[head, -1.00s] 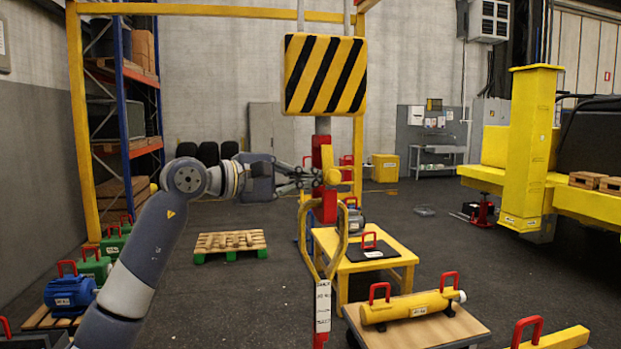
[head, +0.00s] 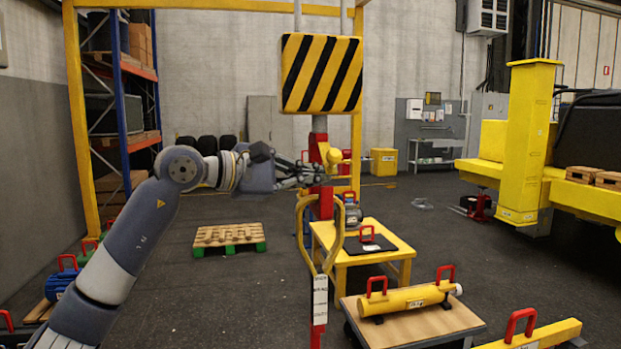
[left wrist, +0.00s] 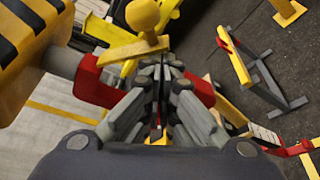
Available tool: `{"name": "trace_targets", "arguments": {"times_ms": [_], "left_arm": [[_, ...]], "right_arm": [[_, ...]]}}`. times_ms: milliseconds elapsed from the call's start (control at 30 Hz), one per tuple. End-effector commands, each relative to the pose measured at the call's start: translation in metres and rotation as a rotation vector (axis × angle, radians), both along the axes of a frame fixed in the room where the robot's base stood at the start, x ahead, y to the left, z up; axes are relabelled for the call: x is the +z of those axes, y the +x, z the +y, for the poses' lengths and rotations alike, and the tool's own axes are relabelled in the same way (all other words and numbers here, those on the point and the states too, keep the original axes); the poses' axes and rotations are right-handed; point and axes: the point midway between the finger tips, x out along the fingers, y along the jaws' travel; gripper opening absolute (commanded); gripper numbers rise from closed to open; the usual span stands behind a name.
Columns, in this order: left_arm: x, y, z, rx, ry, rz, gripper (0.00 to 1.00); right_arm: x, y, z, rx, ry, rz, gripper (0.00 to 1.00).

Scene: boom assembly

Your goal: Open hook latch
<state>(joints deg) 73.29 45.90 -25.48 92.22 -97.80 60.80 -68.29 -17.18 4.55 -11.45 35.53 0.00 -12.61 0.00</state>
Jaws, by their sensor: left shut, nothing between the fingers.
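The hook hangs under a yellow-and-black striped block (head: 322,73). Its red shank (head: 323,207) leads down to a yellow loop-like hook (head: 302,225). A yellow latch knob (head: 334,156) stands out at the upper part of the red shank. In the left wrist view the knob (left wrist: 142,15) sits on a flat yellow bar (left wrist: 136,48) just beyond my fingertips. My left gripper (head: 316,174) is shut and empty, beside the red shank and just below the knob. In the left wrist view its fingertips (left wrist: 163,68) are close to the bar; I cannot tell whether they touch. My right gripper is not in view.
A yellow table (head: 362,265) stands behind the hook. A cart (head: 420,325) carrying a yellow cylinder (head: 410,299) is at front right. A wooden pallet (head: 229,237) lies on the floor at left. A yellow boom structure (head: 530,150) stands at right. The middle floor is open.

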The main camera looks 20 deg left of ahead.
Motion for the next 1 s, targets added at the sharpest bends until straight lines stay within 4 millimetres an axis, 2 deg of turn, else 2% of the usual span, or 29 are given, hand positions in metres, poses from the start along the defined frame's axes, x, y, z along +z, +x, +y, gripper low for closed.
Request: {"name": "trace_targets", "arguments": {"times_ms": [167, 433, 1000], "left_arm": [[0.012, -0.005, -0.003, 0.001, -0.007, 0.011, 0.0], [0.025, -0.01, -0.007, -0.001, -0.303, 0.447, 0.0], [0.039, -0.018, -0.012, -0.001, -0.294, 0.434, 0.0]], "right_arm": [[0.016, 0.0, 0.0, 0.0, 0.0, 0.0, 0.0], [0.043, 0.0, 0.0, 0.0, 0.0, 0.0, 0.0], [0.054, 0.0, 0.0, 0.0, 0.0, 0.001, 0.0]]}}
